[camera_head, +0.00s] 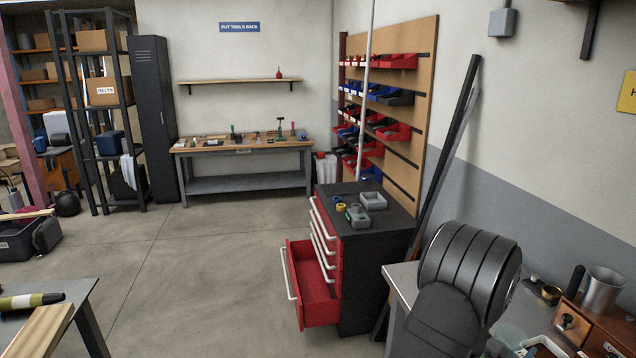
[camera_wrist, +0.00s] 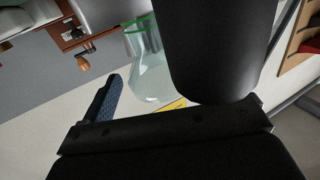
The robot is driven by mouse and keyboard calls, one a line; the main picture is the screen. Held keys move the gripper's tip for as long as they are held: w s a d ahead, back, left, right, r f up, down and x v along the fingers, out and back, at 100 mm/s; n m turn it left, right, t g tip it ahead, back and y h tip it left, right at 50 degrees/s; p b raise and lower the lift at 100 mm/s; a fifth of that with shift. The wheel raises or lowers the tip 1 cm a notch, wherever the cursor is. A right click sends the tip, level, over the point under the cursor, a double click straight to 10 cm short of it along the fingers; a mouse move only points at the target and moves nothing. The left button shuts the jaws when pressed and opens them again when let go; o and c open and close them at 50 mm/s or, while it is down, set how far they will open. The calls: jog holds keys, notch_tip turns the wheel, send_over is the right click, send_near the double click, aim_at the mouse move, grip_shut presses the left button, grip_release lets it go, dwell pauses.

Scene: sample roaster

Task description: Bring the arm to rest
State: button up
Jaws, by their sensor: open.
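My arm (camera_head: 468,265) shows in the head view as a thick black ribbed link above the pale bench at the lower right. My gripper is not clearly visible there. In the wrist view my gripper (camera_wrist: 185,90) is open, with one blue-padded finger at the left. The other finger is mostly hidden by a large dark rounded part, probably my own arm. I see nothing held. A clear glass vessel with a green rim (camera_wrist: 150,70) stands on the bench beyond the fingers; I cannot tell if they touch it.
The pale bench (camera_head: 403,283) carries a wooden box with a knob (camera_head: 570,322) and a metal cup (camera_head: 603,290). A red tool cabinet has an open lower drawer (camera_head: 318,303). Another table (camera_head: 85,300) is at the lower left. The middle floor (camera_head: 200,270) is clear.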

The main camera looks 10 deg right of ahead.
jog(key=shift+x, duration=1.05)
jog(key=shift+a+r, duration=0.15)
jog(key=shift+r, duration=1.45)
